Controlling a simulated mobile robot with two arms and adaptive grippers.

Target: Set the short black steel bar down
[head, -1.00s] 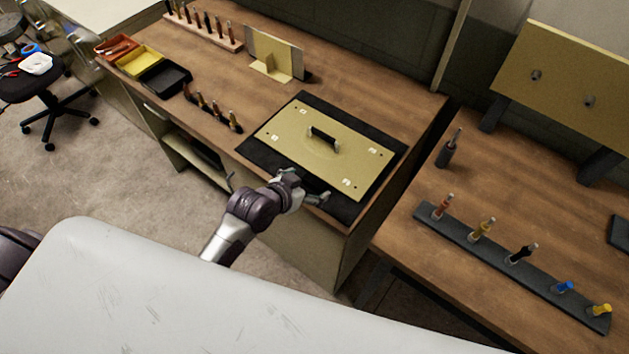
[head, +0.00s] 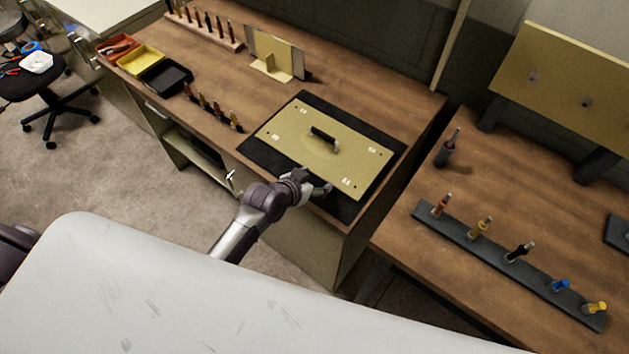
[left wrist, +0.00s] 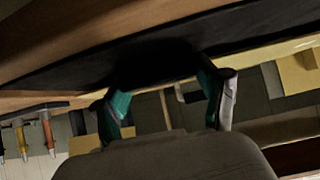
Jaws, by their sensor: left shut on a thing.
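My left gripper (head: 318,184) is at the front edge of the black mat, just in front of the tan plate (head: 345,165). In the left wrist view its two green-padded fingers (left wrist: 165,88) stand apart, with a dark shape, the short black steel bar (left wrist: 155,60), between their tips. The bar blends into the black mat (left wrist: 250,28), so its outline and any contact with the mat are unclear. In the head view the hand hides it. My right gripper is out of view.
The plate carries a black handle (head: 324,136) and lies on the mat (head: 265,152). A tool row (head: 212,108), a black bin (head: 165,77) and an upright bracket (head: 275,60) stand left and behind. A second bench with a tool rail (head: 480,245) is at right.

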